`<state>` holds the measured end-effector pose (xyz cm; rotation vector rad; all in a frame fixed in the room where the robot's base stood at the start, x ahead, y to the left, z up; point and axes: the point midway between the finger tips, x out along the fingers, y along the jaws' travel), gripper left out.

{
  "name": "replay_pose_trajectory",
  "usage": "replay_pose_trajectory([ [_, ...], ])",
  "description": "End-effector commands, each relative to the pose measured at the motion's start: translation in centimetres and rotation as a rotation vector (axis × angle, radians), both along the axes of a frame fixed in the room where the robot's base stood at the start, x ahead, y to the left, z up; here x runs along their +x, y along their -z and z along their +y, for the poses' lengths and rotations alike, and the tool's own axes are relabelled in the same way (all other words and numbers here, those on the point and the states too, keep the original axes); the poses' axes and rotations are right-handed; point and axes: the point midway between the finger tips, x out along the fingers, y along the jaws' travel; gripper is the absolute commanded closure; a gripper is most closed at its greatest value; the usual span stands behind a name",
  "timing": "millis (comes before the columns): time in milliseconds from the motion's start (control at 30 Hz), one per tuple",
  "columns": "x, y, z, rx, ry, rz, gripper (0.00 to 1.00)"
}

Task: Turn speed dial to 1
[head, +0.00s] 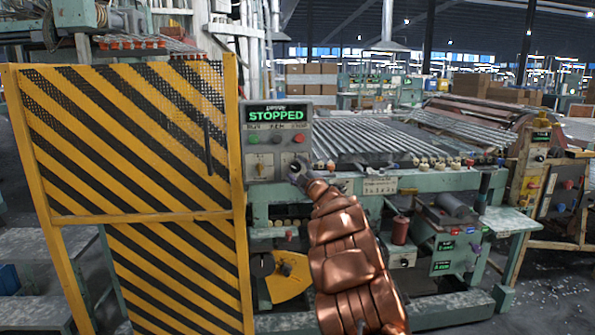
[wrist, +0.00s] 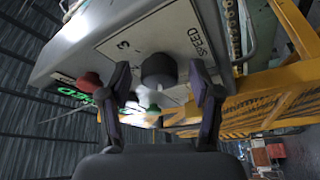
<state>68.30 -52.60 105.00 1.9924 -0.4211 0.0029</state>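The control panel (head: 279,128) is a grey box with a green "STOPPED" display (head: 276,115) and green, pale and red buttons below it. In the wrist view the speed dial (wrist: 158,70) is a black round knob on a white plate marked "SPEED" (wrist: 198,42). A "3" shows beside it; its pointer setting cannot be read. My gripper (head: 298,168) is at the panel's lower right in the head view, covering the dial there. In the wrist view my gripper (wrist: 160,66) is open, one finger on each side of the dial; contact cannot be told.
A yellow-black striped gate (head: 130,150) stands left of the panel. A bed of metal rollers (head: 375,138) lies to the right. In the wrist view the red button (wrist: 90,82) and green button (wrist: 153,108) are close to the fingers.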

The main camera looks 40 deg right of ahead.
Motion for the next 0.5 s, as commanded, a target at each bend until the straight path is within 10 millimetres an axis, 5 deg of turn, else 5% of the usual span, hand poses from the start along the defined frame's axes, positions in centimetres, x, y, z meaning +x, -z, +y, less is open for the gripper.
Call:
replay_pose_trajectory([
  [500,-1.3,0.4,0.3,0.003,0.004,0.005,0.36],
])
